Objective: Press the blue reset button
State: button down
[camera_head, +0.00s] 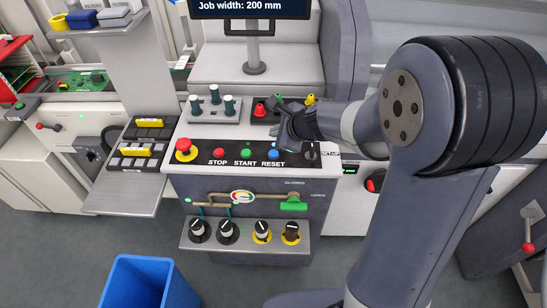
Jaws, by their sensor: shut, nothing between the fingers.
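The blue reset button (273,154) is on the black control strip of the machine's front panel, above the label RESET. A green START button (246,154) and a red STOP button (219,153) sit to its left. My gripper (280,147) is shut and empty. Its fingers point down close above and beside the blue button in the picture. I cannot tell whether the tips touch it. The button's top shows.
A red emergency knob on yellow (184,150) is at the strip's left end. Grey holders (212,106) stand behind the strip. A monitor (251,9) stands at the back. Below are a green-handled valve (293,206) and a shelf of several knobs. A blue bin (148,284) is on the floor.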

aim_at(277, 155)
jog(key=shift+f+b, duration=2.05)
jog(key=shift+f, duration=0.55)
jog(key=shift+f+b, duration=0.4)
jog(key=shift+b, duration=0.05)
jog(key=shift+f+b, duration=0.45)
jog(key=shift+f, duration=0.05)
dwell(0.4)
jog(key=shift+r, duration=0.1)
jog(key=shift+r+p, duration=0.8)
notch_tip(277, 155, up, 5)
jog(key=p, duration=0.4)
jog(key=shift+p, duration=0.35)
dwell(0.6)
